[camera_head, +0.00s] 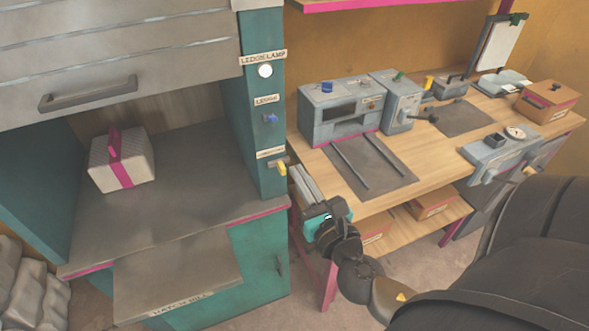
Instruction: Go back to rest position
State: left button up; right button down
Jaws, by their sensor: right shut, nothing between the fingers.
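My right arm comes in from the lower right. Its right gripper (302,184) is in front of the wooden workbench (420,178), just right of the teal press cabinet (262,130) with its labelled controls. The gripper is shut and empty, and its fingers point away from me toward the gap between cabinet and bench. I cannot tell whether it touches either one. My left gripper is not in view.
A white box with a pink band (122,162) sits on the grey shelf in the cabinet. A grey ledge (180,273) sticks out in front. Grey machines (342,112) and a brown box (548,100) stand on the bench. Grey sacks (30,290) lie lower left.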

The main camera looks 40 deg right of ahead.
jog(key=shift+s+a, duration=0.1)
jog(key=shift+s, duration=0.2)
dwell(0.4)
jog(key=s+f+m+g+b, duration=0.2)
jog(key=f+m+g, duration=0.15)
jog(key=f, duration=0.85)
jog(key=s+f+m+g+y+b, duration=0.1)
jog(key=s+f+m+g, duration=0.3)
jog(key=f, duration=0.7)
jog(key=s+f+m+g+b, duration=0.15)
jog(key=f+m, duration=0.45)
jog(key=f, duration=0.6)
jog(key=s+a+f+m+g+y+b, duration=0.1)
jog(key=s+a+f+m+g, duration=0.3)
jog(key=s+f+m, duration=0.4)
jog(key=s+a+f+m+g+y+b, duration=0.2)
jog(key=s+f+m, duration=0.7)
jog(key=s+f, duration=0.6)
jog(key=shift+s+a+f+g+b, duration=0.35)
jog(key=shift+s+a+g+b, duration=0.25)
jog(key=shift+a+g+b, duration=0.4)
jog(key=shift+w, duration=0.1)
